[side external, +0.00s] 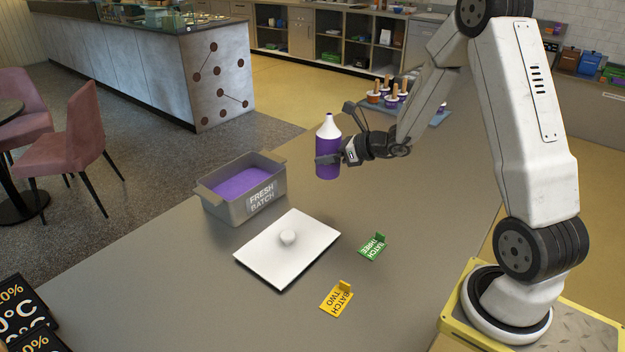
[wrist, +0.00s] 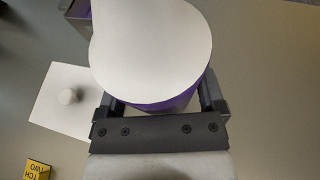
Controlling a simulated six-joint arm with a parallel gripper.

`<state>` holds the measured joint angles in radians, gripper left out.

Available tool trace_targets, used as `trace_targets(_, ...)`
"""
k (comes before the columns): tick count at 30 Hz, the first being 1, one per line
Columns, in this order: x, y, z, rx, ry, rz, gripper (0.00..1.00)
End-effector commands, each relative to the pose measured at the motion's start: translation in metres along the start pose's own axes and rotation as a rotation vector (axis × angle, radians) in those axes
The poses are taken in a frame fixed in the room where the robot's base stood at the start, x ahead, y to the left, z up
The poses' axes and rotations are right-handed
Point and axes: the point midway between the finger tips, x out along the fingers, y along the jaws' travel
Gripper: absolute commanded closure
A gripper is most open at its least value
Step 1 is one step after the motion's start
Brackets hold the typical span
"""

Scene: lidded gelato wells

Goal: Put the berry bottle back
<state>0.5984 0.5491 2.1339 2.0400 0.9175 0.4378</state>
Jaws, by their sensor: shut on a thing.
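The berry bottle (side external: 327,160) is purple with a white conical top. My gripper (side external: 328,160) is shut around its body and holds it upright, seemingly above the counter. In the wrist view the bottle (wrist: 152,50) fills the upper middle, its white top hiding much of its purple body. My gripper (wrist: 160,105) shows there with a finger on each side of the bottle. The bottle's base and the counter directly under it are not clear in the wrist view.
A grey FRESH BATCH tub (side external: 267,205) holds purple gelato. A white lid (side external: 262,254) with a knob lies beside it. A green BATCH THREE tag (side external: 372,247) and a yellow BATCH TWO tag (side external: 337,298) stand nearby. Several cups with wooden handles (side external: 392,100) stand on a blue tray (side external: 437,119) behind.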

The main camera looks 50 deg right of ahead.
Motion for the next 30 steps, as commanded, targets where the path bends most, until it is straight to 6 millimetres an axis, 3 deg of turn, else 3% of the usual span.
trace_targets(11,-0.001,-0.008,-0.010,0.004,-0.001,0.001,0.70)
trace_targets(24,0.014,-0.007,-0.046,0.005,0.000,0.002,0.70)
trace_targets(30,0.015,-0.007,-0.048,0.004,-0.002,0.001,0.70)
